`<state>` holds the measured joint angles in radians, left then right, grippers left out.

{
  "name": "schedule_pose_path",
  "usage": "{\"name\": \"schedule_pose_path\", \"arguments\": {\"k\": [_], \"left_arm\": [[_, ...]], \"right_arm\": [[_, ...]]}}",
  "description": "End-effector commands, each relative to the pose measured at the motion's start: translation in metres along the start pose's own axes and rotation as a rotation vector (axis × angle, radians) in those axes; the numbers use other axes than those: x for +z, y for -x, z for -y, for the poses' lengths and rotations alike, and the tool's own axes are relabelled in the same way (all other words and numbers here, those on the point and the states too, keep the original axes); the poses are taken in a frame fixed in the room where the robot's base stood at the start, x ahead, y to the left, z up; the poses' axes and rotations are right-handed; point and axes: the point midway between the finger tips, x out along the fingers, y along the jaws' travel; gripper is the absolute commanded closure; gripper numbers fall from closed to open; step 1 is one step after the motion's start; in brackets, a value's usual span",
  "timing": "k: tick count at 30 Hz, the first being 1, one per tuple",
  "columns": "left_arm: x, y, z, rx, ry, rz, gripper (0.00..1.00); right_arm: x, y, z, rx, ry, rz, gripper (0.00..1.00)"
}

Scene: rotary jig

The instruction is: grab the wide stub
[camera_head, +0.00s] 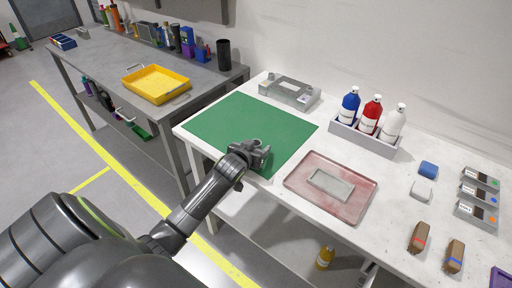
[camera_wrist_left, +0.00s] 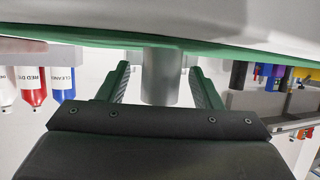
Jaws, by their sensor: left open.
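In the left wrist view, which looks upside down, a wide grey cylindrical stub (camera_wrist_left: 161,76) stands against the green mat (camera_wrist_left: 90,38). My left gripper (camera_wrist_left: 163,85) is open, with one finger on each side of the stub. A narrow gap shows between the stub and each finger, so the jaws are around it and not shut on it. In the head view my left gripper (camera_head: 262,155) is low over the front edge of the green mat (camera_head: 235,120). There the stub is hard to tell from the grey jaws. My right gripper is not in view.
A reddish tray (camera_head: 298,186) with a grey block (camera_head: 331,184) lies right of the gripper. A grey fixture (camera_head: 290,92) stands behind the mat. A bottle rack (camera_head: 362,138) is at the back. The mat's left part is clear.

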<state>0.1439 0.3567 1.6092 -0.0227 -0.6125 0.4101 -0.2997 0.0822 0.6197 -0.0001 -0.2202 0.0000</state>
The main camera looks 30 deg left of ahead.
Motion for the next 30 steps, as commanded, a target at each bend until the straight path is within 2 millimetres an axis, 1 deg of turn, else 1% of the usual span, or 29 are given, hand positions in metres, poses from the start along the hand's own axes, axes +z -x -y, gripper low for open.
{"name": "schedule_pose_path", "arguments": {"k": [3,9,10,18,21,27,30], "left_arm": [[0.0004,-0.004,0.0,0.0,0.0,0.001,0.41],[0.0005,-0.0043,-0.0001,0.0,0.0,0.001,0.41],[0.0005,-0.0042,0.0,0.0,0.0,0.001,0.42],[0.0005,-0.004,0.0,0.0,0.001,0.001,0.78],[0.0003,-0.004,-0.0001,0.0,0.0,0.0,0.89],[-0.0003,-0.0038,0.0,0.0,0.0,0.0,0.9],[-0.0065,-0.0018,0.0,0.001,0.0,-0.002,0.9]], "right_arm": [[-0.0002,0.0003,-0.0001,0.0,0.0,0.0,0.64],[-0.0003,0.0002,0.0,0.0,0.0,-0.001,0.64],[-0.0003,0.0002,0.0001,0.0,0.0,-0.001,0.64],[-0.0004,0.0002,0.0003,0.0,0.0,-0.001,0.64],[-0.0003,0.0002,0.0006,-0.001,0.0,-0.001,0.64],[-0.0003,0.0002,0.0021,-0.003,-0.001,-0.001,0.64],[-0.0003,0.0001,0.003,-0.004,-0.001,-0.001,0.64]]}}
